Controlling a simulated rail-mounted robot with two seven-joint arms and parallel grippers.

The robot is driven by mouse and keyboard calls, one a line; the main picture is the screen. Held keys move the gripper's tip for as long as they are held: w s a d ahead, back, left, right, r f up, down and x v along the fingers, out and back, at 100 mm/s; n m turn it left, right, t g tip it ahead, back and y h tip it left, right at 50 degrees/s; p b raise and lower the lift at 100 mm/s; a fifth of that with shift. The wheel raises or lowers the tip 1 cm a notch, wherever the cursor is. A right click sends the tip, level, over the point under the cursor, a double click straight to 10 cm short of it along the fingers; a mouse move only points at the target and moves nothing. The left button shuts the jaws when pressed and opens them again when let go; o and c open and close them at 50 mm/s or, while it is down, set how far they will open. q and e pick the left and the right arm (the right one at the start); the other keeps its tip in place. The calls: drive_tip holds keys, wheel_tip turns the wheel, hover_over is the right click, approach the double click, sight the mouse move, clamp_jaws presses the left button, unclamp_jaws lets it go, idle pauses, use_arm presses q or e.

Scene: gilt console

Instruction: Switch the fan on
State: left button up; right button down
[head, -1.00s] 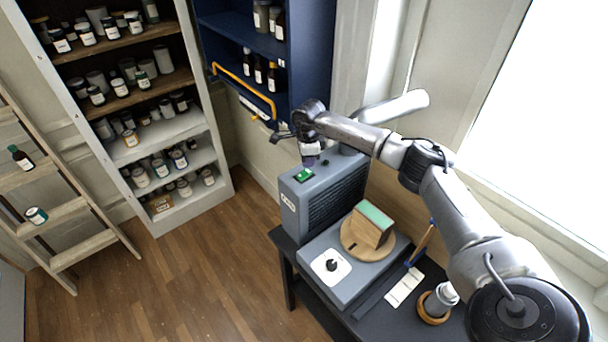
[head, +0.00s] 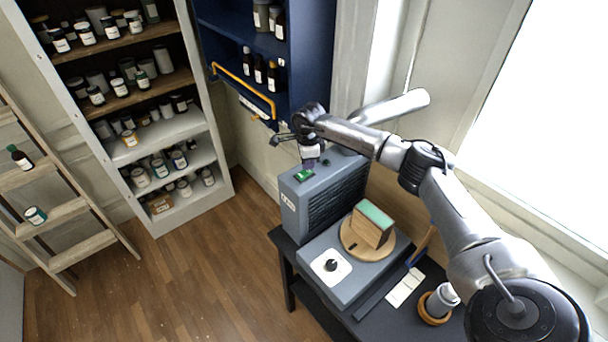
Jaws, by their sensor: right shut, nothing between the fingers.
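The fan unit (head: 291,204) is a grey-blue box with a dark slatted front, standing at the back of a dark table. A small green switch (head: 304,175) sits on its top near the left edge. My right gripper (head: 309,164) points down just above the box top, close behind and to the right of the switch. It is shut and holds nothing. I cannot tell whether its fingertips touch the box. My left gripper does not show.
In front of the fan, a grey base carries a black knob (head: 331,265) and a round wooden turntable (head: 352,247) with a green-topped block (head: 371,226). A bottle in a wooden ring (head: 433,309) stands at right. A blue cabinet (head: 318,60) with a yellow rail (head: 243,88) is behind.

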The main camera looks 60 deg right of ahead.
drive_tip(key=shift+f, duration=0.35)
drive_tip(key=shift+f+b, duration=0.35)
drive_tip(key=shift+b, duration=0.05)
drive_tip(key=shift+r, duration=0.15)
drive_tip(key=shift+r+p, duration=2.6)
drive_tip(key=shift+r, duration=0.85)
